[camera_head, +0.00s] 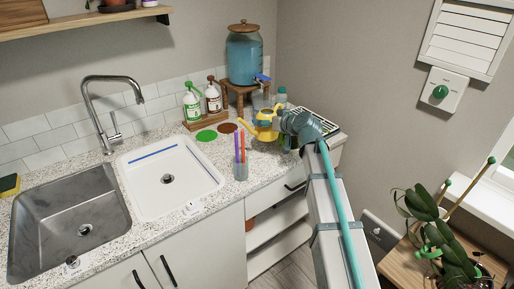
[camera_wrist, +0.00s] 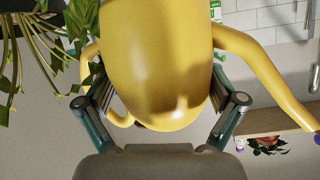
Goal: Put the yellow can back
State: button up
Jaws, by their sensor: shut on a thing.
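The yellow can (camera_head: 265,132) is at the right end of the counter, in front of the wooden stand, partly hidden by my gripper (camera_head: 277,122). In the wrist view its glossy body (camera_wrist: 158,65) fills the middle, with a long spout to the right and a curved handle to the left. My gripper (camera_wrist: 160,105) has a finger on each side of the body and is shut on it. I cannot tell whether the can's base touches the counter.
A blue water dispenser (camera_head: 244,55) stands on a wooden stand behind the can. A slatted tray (camera_head: 313,122) lies to the right. Green (camera_head: 206,135) and brown (camera_head: 228,128) discs lie left, near two pump bottles (camera_head: 192,105). A cup with colored sticks (camera_head: 240,170) stands in front.

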aim_at(271, 138)
jog(key=w+a+n+g+y, duration=0.2)
jog(key=w+a+n+y, duration=0.1)
jog(key=a, duration=0.4)
jog(key=shift+g, duration=0.4)
jog(key=shift+s+a+f+p, duration=0.15)
jog(key=shift+f+p, duration=0.35)
jog(key=shift+f, duration=1.85)
jog(key=shift+s+a+f+p, duration=0.1)
jog(key=shift+f+p, duration=0.35)
jog(key=shift+f, duration=1.85)
jog(key=shift+f, duration=0.15)
jog(key=o, duration=1.4)
jog(key=shift+r, duration=0.2)
jog(key=b+v, duration=0.2)
jog(key=v, duration=1)
jog(key=shift+a+b, duration=0.1)
jog(key=shift+b, duration=0.25)
